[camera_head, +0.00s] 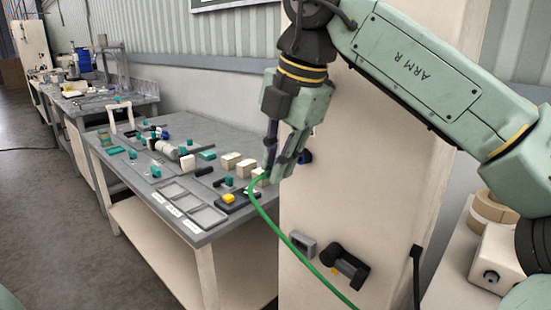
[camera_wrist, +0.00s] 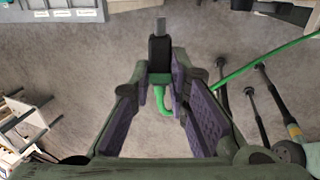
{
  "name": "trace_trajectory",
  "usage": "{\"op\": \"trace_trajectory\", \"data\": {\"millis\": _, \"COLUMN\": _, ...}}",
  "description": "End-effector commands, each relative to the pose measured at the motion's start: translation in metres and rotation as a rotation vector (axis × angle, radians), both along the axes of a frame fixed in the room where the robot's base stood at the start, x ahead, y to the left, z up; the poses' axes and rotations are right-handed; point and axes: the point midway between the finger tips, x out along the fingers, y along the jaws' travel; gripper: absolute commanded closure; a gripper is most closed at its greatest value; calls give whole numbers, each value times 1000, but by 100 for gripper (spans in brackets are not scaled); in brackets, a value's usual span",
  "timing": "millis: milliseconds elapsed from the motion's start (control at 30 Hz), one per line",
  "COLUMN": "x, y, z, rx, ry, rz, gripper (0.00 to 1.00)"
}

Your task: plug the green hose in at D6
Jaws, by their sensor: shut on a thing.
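My gripper (camera_head: 274,172) hangs beside the left edge of the cream cabinet (camera_head: 370,165), above the right end of the workbench. In the wrist view, my gripper (camera_wrist: 160,95) is shut on the end of the green hose, a black plug (camera_wrist: 159,55) with a grey tip that points away from the wrist. The green hose (camera_wrist: 236,72) bends below the plug and runs off to the right. In the head view the green hose (camera_head: 283,231) droops from the fingers and crosses the cabinet face to the lower right. No D6 label is readable.
The grey workbench (camera_head: 112,182) holds trays, cream blocks (camera_head: 231,160) and small green parts. The cabinet face bears a grey fitting (camera_head: 302,243), a black fitting (camera_head: 345,262) and a dark blue fitting (camera_head: 305,157) close to my gripper. Floor (camera_head: 75,255) at left is clear.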

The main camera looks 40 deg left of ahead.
Motion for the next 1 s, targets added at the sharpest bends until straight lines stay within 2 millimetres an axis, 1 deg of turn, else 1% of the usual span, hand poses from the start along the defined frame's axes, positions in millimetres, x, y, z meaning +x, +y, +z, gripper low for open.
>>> {"op": "trace_trajectory", "data": {"millis": 33, "x": 5, "y": -2, "z": 0, "rx": 2, "ry": 0, "rz": -12, "gripper": 100}}
{"op": "trace_trajectory", "data": {"millis": 633, "x": 1, "y": -1, "z": -2, "rx": 0, "ry": 2, "rz": -11, "gripper": 100}}
{"op": "trace_trajectory", "data": {"millis": 1000, "x": 6, "y": -1, "z": 0, "rx": 0, "ry": 1, "rz": -10, "gripper": 100}}
